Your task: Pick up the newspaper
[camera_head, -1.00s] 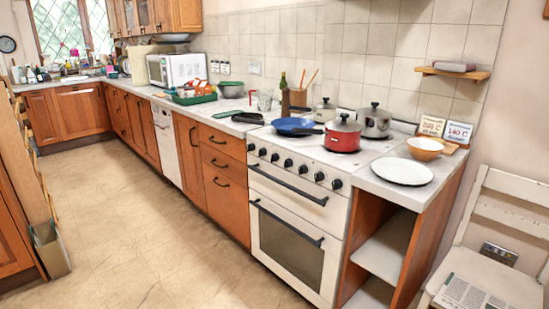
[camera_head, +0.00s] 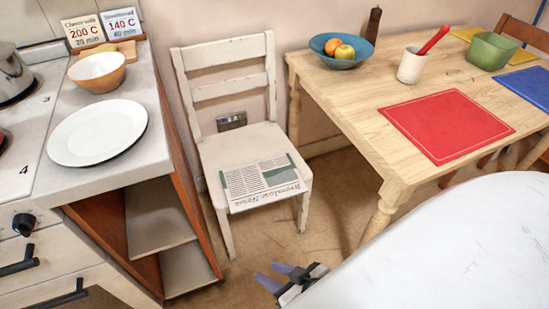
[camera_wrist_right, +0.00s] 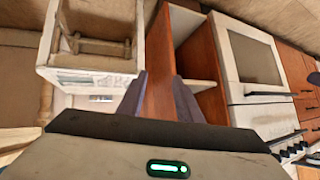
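The newspaper (camera_head: 262,183) lies flat on the seat of a white wooden chair (camera_head: 225,88). It is white with dark print and green-grey blocks, and its front edge reaches the front of the seat. My right gripper (camera_head: 275,277) is in front of and below the chair in the head view, apart from the newspaper. In the right wrist view its two purple fingers (camera_wrist_right: 160,98) stand apart with nothing held between them. My left gripper is not in view.
A wooden table (camera_head: 345,100) stands right of the chair, with a blue fruit bowl (camera_head: 343,50), a white cup (camera_head: 411,66) and a red mat (camera_head: 446,124). The counter with a white plate (camera_head: 97,132) stands at left. Floor is free before the chair.

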